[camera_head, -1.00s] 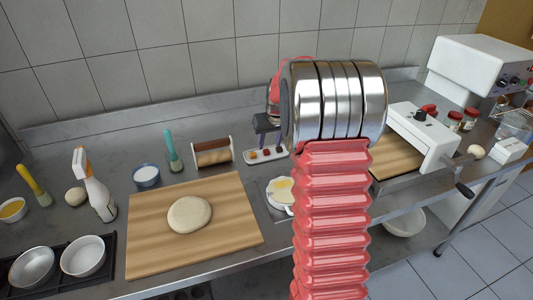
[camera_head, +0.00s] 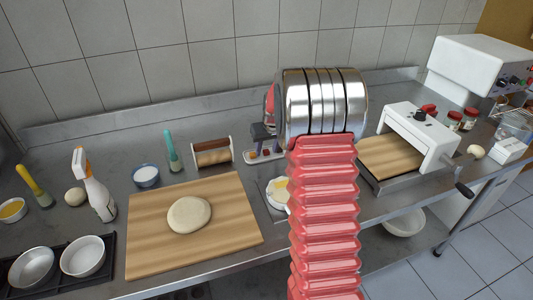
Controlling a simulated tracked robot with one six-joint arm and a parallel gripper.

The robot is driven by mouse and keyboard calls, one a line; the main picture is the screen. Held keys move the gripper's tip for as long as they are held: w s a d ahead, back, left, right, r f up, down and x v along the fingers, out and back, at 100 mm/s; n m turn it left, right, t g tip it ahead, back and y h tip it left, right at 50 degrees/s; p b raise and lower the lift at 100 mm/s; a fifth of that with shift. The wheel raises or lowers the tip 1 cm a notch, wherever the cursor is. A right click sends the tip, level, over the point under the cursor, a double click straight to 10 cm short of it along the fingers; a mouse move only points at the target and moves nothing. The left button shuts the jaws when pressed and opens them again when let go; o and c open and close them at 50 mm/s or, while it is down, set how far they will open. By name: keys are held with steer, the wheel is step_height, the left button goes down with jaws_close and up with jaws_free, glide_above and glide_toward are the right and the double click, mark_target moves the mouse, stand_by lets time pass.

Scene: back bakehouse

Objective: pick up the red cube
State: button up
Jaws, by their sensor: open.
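A small white tray (camera_head: 249,161) stands on the steel counter left of my arm, in the middle of the view. Several tiny reddish and orange pieces (camera_head: 252,155) lie in it; they are too small to tell surely which is the red cube. My gripper (camera_head: 263,149), dark grey with purplish fingers, points down just above the tray. It is open, and I see nothing held in it. My arm's steel joint and red ribbed sleeve hide what lies right behind them.
A wooden board (camera_head: 145,250) with dough (camera_head: 189,215) lies at front left. A wooden roller stand (camera_head: 212,153), a blue bowl (camera_head: 146,176) and a spray bottle (camera_head: 98,190) stand near it. A white plate (camera_head: 277,192) is partly behind my arm. A sheeter (camera_head: 422,134) stands right.

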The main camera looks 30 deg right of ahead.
mark_target(267, 152)
steer(key=shift+c, duration=0.2)
jaws_close()
stand_by(0.3)
step_height(267, 152, up, 10)
stand_by(0.6)
stand_by(0.4)
